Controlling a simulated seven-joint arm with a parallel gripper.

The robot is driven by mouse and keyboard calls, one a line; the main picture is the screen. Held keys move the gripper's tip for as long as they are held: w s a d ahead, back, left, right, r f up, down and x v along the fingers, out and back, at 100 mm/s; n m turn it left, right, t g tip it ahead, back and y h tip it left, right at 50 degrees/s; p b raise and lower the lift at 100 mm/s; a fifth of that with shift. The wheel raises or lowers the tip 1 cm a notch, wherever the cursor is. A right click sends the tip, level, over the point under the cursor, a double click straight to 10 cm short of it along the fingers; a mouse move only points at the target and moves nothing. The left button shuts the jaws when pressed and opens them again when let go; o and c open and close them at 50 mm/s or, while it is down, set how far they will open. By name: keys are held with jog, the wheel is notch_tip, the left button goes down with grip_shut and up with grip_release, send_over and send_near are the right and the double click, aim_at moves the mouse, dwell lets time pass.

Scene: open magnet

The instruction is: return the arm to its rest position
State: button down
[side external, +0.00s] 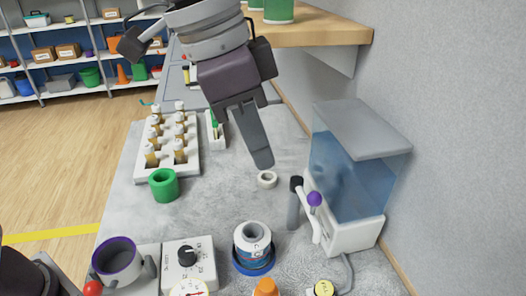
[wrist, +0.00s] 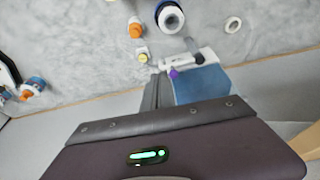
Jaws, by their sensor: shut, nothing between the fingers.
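My gripper (side external: 262,160) points down above the grey worktop (side external: 240,210), between the bottle rack and the clear blue tank. Its fingers are together and hold nothing. The tips appear above a small white ring (side external: 267,180), with a gap below them. In the wrist view the fingers (wrist: 152,92) show as a dark grey strip beside the blue tank (wrist: 200,86), and my gripper's dark body fills the lower part.
The grey-lidded blue tank (side external: 350,180) stands close right by the wall. A white rack of bottles (side external: 165,165) and a green ring (side external: 164,186) are left. A blue-white spool (side external: 253,250) and dial box (side external: 190,262) stand in front. A wooden shelf (side external: 320,28) overhangs the back right.

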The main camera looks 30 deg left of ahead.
jog(key=s+a+n+t+y, duration=0.1)
jog(key=s+a+n, duration=0.25)
jog(key=a, duration=0.45)
jog(key=s+a+n+t, duration=0.15)
jog(key=s+a, duration=0.25)
jog(key=a, duration=0.4)
jog(key=s+a+f+n+y, duration=0.1)
jog(key=s+a+f+n, duration=0.3)
jog(key=s+a+f, duration=0.1)
jog(key=shift+s+a+f+t, duration=0.35)
jog(key=shift+s+a, duration=0.35)
jog(key=shift+s, duration=0.5)
